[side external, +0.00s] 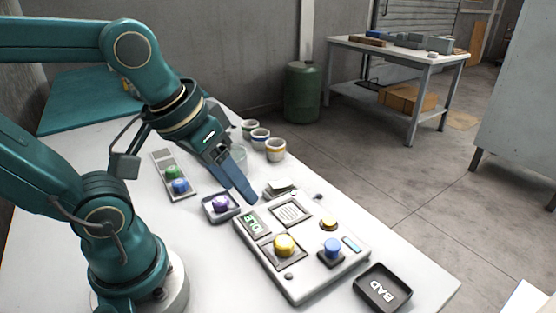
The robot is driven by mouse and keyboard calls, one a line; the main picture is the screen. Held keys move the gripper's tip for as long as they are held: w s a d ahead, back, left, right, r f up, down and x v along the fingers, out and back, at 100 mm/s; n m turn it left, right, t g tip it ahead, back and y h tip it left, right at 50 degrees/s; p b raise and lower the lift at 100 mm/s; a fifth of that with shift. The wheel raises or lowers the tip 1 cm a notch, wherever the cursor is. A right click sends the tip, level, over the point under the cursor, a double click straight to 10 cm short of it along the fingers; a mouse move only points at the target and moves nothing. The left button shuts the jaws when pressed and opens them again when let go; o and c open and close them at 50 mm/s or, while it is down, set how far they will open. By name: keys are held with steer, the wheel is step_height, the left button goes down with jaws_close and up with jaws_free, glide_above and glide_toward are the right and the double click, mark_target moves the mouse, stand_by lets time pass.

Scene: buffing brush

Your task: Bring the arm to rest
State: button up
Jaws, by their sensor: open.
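My gripper (243,187) is at the end of the teal arm, pointing down and to the right above the white table. Its dark blue fingers look close together from this side. They hang near the purple knob (221,203) in its small dark tray (209,215) and near the upper left edge of the white panel (299,288). No object shows between the fingers. Whether the fingertips touch anything below cannot be told from this view.
The panel carries a yellow knob (284,245) and a blue knob (332,247). A black "BAD" tray (372,300) lies at the front right. Green and blue knobs (179,185) sit in a rack at left. Several small cups (275,150) stand behind my gripper.

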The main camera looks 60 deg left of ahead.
steer(key=m, duration=0.1)
steer(key=s+m, duration=0.1)
steer(key=shift+d+f+m+t, duration=0.3)
steer(key=shift+d+f, duration=0.05)
steer(key=shift+d, duration=0.05)
stand_by(0.9)
